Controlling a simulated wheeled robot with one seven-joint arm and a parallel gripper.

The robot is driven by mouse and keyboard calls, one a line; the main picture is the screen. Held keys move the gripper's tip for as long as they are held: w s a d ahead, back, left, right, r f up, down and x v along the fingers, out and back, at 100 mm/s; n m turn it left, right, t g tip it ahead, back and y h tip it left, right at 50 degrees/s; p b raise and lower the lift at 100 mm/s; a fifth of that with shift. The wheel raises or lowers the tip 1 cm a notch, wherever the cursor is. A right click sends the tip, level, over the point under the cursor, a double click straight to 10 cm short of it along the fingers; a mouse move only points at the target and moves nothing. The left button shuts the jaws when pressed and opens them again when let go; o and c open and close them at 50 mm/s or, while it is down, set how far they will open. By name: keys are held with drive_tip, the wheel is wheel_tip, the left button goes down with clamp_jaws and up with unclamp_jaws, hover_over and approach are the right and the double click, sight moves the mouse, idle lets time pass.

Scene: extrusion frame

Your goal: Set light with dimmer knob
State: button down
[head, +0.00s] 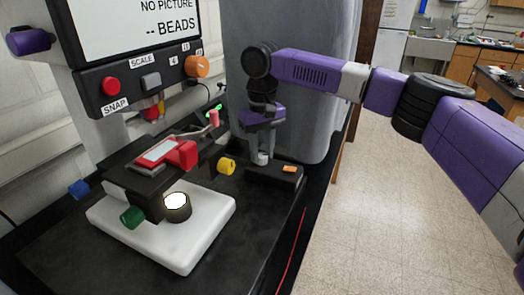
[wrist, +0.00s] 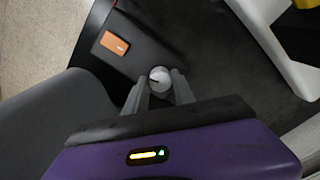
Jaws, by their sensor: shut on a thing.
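The dimmer box (head: 282,184) is a black block on the bench, right of the microscope. It carries a grey-white dimmer knob (head: 262,158) and an orange switch (head: 289,169). In the wrist view the round knob (wrist: 160,77) shows a dark pointer line, and the orange switch (wrist: 114,43) lies to its upper left. My gripper (head: 262,150) points down over the box. Its two grey fingers (wrist: 159,86) are shut on the knob from both sides. The microscope lamp (head: 176,201) glows white in its dark ring on the white base (head: 205,232).
The microscope's red slide clamp (head: 182,153), yellow knob (head: 227,166) and green knob (head: 132,217) are left of my gripper. A screen above reads "NO PICTURE" and "-- BEADS" (head: 165,20). A grey bin (head: 315,100) stands behind. A red cable (head: 291,250) runs along the bench's right edge.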

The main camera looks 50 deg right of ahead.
drive_tip(key=shift+r+n+p, duration=0.1)
drive_tip(key=shift+n+p, duration=0.2)
drive_tip(key=shift+p, duration=0.15)
drive_tip(key=shift+r+n+p, duration=0.1)
drive_tip(key=shift+n+p, duration=0.4)
drive_tip(key=shift+p, duration=0.1)
drive_tip(key=n+p, duration=0.2)
drive_tip(key=shift+n, duration=0.3)
drive_tip(key=n+p, duration=0.2)
drive_tip(key=n, duration=0.1)
drive_tip(key=shift+n+p, duration=0.7)
drive_tip(key=shift+n, duration=1.1)
drive_tip(key=c, duration=1.1)
unclamp_jaws()
drive_tip(key=shift+f, duration=0.2)
drive_tip(key=shift+o, duration=0.2)
